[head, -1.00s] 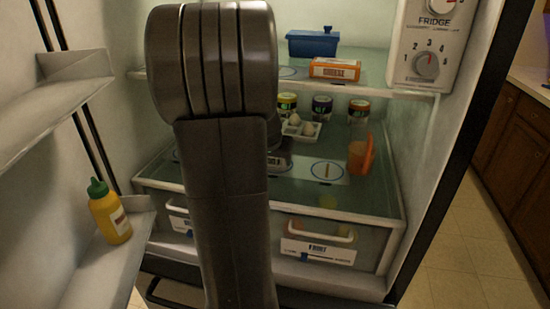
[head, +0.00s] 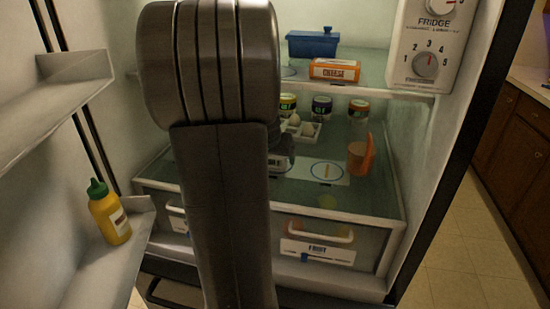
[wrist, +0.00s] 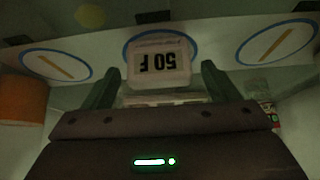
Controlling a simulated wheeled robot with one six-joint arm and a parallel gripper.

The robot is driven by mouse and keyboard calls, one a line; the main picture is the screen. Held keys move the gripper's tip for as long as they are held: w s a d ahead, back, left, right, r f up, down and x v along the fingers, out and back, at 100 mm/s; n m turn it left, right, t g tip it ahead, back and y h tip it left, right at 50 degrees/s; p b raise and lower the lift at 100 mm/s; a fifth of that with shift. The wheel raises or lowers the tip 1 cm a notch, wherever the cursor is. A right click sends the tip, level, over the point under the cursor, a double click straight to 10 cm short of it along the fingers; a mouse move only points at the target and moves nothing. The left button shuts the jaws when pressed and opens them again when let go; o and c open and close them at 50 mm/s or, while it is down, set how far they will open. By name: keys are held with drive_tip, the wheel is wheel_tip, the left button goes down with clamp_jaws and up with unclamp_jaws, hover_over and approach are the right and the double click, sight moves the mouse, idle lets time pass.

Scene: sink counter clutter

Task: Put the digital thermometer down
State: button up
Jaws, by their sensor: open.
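The digital thermometer (wrist: 158,62) is a small white block whose display reads "50 F", upside down in the wrist view. It sits over the middle blue-ringed circle of a white strip (wrist: 208,48) on the fridge shelf. My gripper (wrist: 160,72) is open, with one finger on each side of the thermometer's near end and a visible gap at each side. I cannot tell whether its underside fully rests on the strip. In the head view my arm hides most of the gripper and that part of the shelf.
An orange cup (head: 361,157) stands to the right on the shelf. Several jars (head: 321,107) and an egg tray (head: 302,131) are behind. A cheese box (head: 334,70) and blue container (head: 313,44) are on the upper shelf. A mustard bottle (head: 109,213) is in the door.

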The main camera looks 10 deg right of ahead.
drive_tip(key=v, duration=1)
drive_tip(key=shift+s+r, duration=0.15)
drive_tip(key=shift+r, duration=0.05)
drive_tip(key=shift+a, duration=0.1)
